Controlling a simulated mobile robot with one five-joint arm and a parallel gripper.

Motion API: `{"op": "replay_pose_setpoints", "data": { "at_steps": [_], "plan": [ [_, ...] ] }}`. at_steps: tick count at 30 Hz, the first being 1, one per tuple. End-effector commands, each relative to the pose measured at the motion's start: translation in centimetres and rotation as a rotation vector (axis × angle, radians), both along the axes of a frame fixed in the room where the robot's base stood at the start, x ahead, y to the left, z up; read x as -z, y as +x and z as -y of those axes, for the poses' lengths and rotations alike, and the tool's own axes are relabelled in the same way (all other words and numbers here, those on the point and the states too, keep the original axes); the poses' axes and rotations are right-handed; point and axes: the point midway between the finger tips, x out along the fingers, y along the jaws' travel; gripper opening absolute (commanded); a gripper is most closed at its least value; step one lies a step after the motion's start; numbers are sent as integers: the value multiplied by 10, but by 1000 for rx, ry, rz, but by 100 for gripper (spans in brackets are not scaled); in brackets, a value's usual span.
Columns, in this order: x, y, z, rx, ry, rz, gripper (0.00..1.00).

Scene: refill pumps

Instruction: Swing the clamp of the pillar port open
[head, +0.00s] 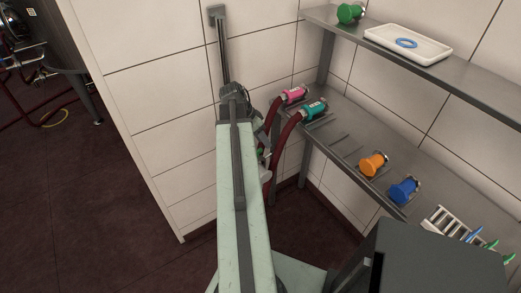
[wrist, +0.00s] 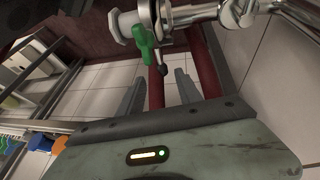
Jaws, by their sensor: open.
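In the wrist view, a steel clamp (wrist: 159,17) with a green handle (wrist: 146,45) sits around a pipe joint at the top of the picture. A short dark-tipped rod (wrist: 163,63) hangs below it. I cannot tell whether the clamp is closed or loose. My gripper (wrist: 158,80) is open and empty. Its two fingers are apart and point towards the clamp, with the rod tip showing in the gap between them; I see no contact. In the head view, my arm hides most of the port and gripper.
A grey shelf bench (head: 343,148) on the right holds a pink coupling (head: 294,95) and a teal coupling (head: 314,110) on dark red hoses, plus orange (head: 373,164) and blue (head: 404,190) ones. The red hoses hang close to my gripper.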

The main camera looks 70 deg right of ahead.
Motion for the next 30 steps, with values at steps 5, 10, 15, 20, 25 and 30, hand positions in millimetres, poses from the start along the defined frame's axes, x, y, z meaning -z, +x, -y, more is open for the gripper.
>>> {"op": "replay_pose_setpoints", "data": {
  "at_steps": [5,10,15,20,25,30],
  "plan": [
    [0,-6,3,19,-7,-2,41],
    [7,-6,4,16,-6,-2,41],
    [31,-13,8,15,-6,-1,41],
    [59,-23,13,13,-5,-2,41],
    [74,-30,18,13,-5,-2,41],
    [71,-31,18,11,-5,-2,41]
  ]
}}
